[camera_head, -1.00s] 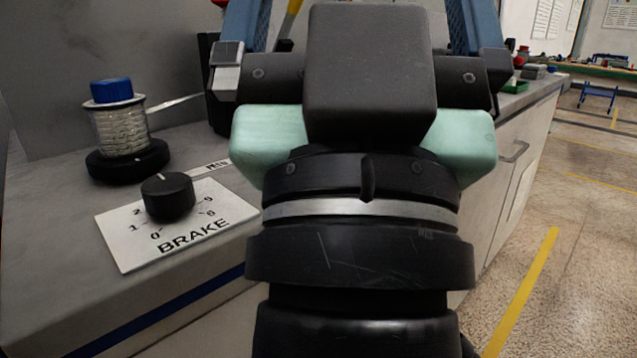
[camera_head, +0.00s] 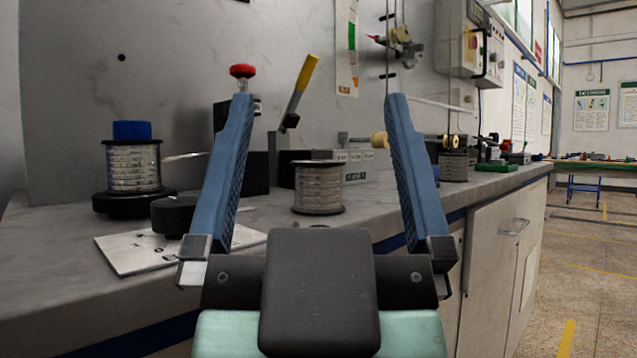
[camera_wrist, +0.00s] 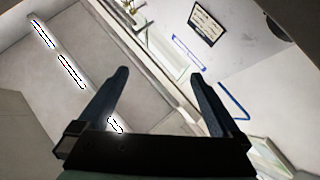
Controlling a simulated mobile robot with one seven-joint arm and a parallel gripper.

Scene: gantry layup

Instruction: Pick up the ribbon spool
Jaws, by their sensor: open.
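A spool (camera_head: 318,188) with dark flanges and pale silvery windings stands upright on the grey bench top. In the head view it shows between the fingers of my gripper (camera_head: 320,100), which lies nearer the camera. My gripper is open and empty, its two blue fingers pointing upward and wide apart. A similar spool (camera_head: 133,168) with a blue cap sits on a black round base at the left. I cannot tell by looks alone which is the ribbon spool. The wrist view shows the open gripper (camera_wrist: 158,76) against the ceiling and wall, with no spool.
A black knob (camera_head: 173,215) on a white plate (camera_head: 130,252) is at the front left. Behind stand a yellow-handled lever (camera_head: 302,88), a red knob (camera_head: 242,71) and a labelled grey block (camera_head: 345,155). Another spool (camera_head: 453,166) is further right. Floor is open at right.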

